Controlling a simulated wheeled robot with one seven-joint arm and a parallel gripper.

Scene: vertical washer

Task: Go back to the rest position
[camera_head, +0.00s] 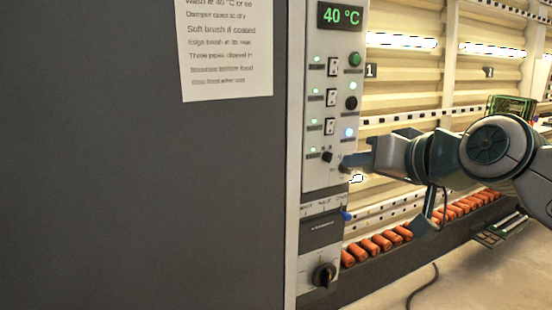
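My gripper (352,163) is at the end of my arm, which reaches in from the right. Its tip is close to the lower part of the light control panel (318,177), by a small dark knob (327,156). I cannot tell whether it touches the panel. The fingers show edge-on and small, so their opening is not clear. No held object shows.
The dark washer side (150,200) with a paper notice (225,45) fills the left. The panel has a 40 °C display (340,16), buttons, switches and a lower rotary knob (324,275). Orange cylinders (382,242) line a dark rail behind. A cable (422,285) lies on the floor.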

